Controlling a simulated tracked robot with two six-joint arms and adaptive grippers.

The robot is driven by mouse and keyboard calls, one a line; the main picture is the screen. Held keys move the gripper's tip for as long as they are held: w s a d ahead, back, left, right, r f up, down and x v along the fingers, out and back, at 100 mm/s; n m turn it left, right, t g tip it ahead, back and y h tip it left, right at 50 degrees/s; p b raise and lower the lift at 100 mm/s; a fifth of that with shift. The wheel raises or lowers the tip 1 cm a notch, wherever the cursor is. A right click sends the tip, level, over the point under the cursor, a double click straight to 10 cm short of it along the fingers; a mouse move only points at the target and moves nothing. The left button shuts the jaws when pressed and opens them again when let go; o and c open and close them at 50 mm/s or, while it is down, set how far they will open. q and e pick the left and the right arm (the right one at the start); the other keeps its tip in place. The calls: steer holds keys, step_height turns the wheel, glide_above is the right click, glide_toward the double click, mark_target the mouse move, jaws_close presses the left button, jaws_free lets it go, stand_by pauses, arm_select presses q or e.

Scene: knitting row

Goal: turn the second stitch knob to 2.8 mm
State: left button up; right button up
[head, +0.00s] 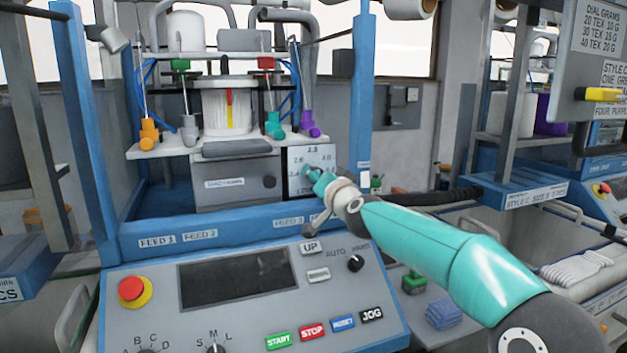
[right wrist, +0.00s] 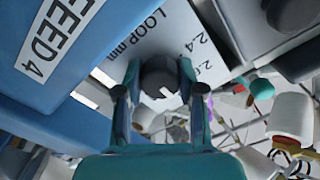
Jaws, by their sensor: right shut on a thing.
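A dark round stitch knob (right wrist: 160,78) with a short white mark sits on a white dial plate (right wrist: 150,35) marked "LOOP mm", with 2.4 visible beside it. In the head view the plate (head: 325,153) has 2.8 at the top, and the knob is hidden behind my gripper. My right gripper (head: 312,175) is at the plate; in the right wrist view its two fingers (right wrist: 160,95) are shut on the knob, one on each side. I cannot tell which number the white mark points to. My left gripper is not in view.
A blue frame with a FEED 4 label (right wrist: 50,45) is close beside the plate. A grey drawer box (head: 235,182) stands left of it. Below is a control panel (head: 150,325) with buttons and a dark screen (head: 235,281). Coloured yarn guides (head: 309,125) stand above.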

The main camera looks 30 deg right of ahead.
steer(key=shift+d+r, duration=0.1)
steer(key=shift+r, duration=0.15)
steer(key=o, duration=1.1)
steer(key=shift+w+f, duration=0.1)
steer(key=shift+f, duration=0.05)
steer(key=shift+o, duration=0.2)
steer(key=shift+f, duration=0.1)
steer(key=v, duration=1.2)
